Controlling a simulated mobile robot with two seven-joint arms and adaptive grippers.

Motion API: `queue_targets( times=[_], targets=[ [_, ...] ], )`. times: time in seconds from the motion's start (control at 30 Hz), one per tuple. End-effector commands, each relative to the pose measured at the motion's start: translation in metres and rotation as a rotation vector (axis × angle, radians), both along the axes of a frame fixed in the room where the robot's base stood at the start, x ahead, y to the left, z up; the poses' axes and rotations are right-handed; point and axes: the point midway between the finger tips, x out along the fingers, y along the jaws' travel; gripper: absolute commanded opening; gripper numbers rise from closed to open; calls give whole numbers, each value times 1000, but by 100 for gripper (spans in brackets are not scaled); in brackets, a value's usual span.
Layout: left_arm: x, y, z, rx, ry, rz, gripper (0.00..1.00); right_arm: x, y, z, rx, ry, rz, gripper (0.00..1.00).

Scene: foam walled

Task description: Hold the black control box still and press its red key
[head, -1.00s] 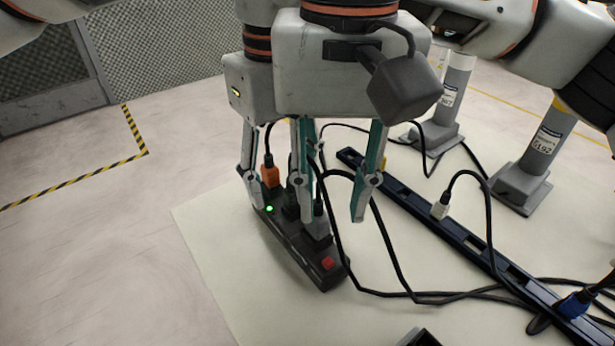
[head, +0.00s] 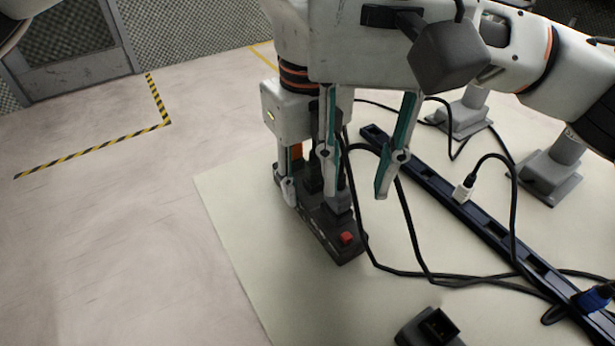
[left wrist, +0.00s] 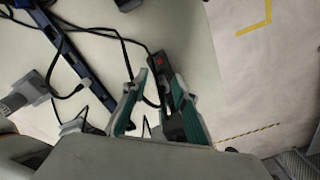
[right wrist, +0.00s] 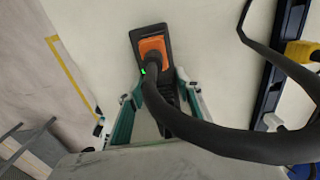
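The black control box (head: 333,240) lies on the pale mat with its red key (head: 346,238) at the near end. The red key also shows in the left wrist view (left wrist: 159,61). My left gripper (head: 357,192) is open and empty above the box, behind the key in the head view. It partly hides the right gripper and the box's middle.
Black cables loop right of the box. A long dark rail (head: 455,205) runs diagonally with a white plug (head: 464,192) in it. Grey post stands (head: 550,178) are behind. A small dark block (head: 428,328) is at the front edge. The mat left of the box is clear.

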Motion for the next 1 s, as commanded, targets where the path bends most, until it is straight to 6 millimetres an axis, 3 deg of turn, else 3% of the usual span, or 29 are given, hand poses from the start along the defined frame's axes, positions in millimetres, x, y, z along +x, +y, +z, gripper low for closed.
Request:
queue_targets(
  times=[0.1, 0.2, 1.0],
  targets=[
    [3, 0, 1, -4, -4, 5, 25, -1, 1, -1, -2, 0, 4, 7],
    [3, 0, 1, -4, -4, 5, 0, -1, 1, -1, -2, 0, 4, 7],
    [3, 0, 0, -4, -4, 6, 0, -2, 1, -1, -3, 1, 5, 7]
  ],
)
